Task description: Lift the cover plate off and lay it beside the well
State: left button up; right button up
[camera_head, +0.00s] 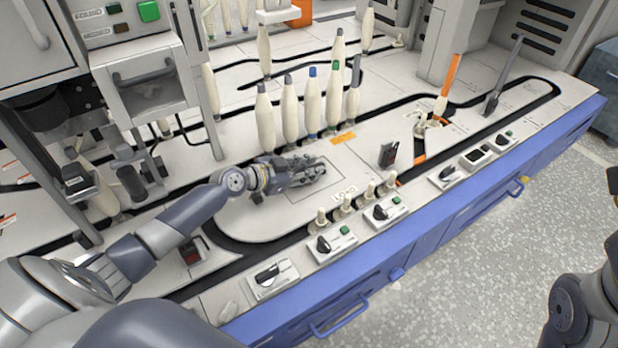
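A pale plate with a thin dark outline, which looks like the cover plate (341,171), lies flush in the rounded light worktop near the lettering "LOAD". No open well shows. My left gripper (318,170) reaches in from the left, low over the plate and hiding part of it. Its fingers point right. I cannot tell whether they touch the plate or how far apart they are. Part of my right arm shows at the lower right edge, but its gripper is out of view.
Several white bobbins (291,112) stand upright behind the plate. A small dark device (388,154) stands to its right. Small pegs and switch boxes (333,245) line the front, above a blue front panel (440,232). Bare worktop lies left of the plate (262,215).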

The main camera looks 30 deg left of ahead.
pick_arm(q)
grip_shut()
jog(key=shift+r, duration=0.1)
jog(key=shift+r, duration=0.15)
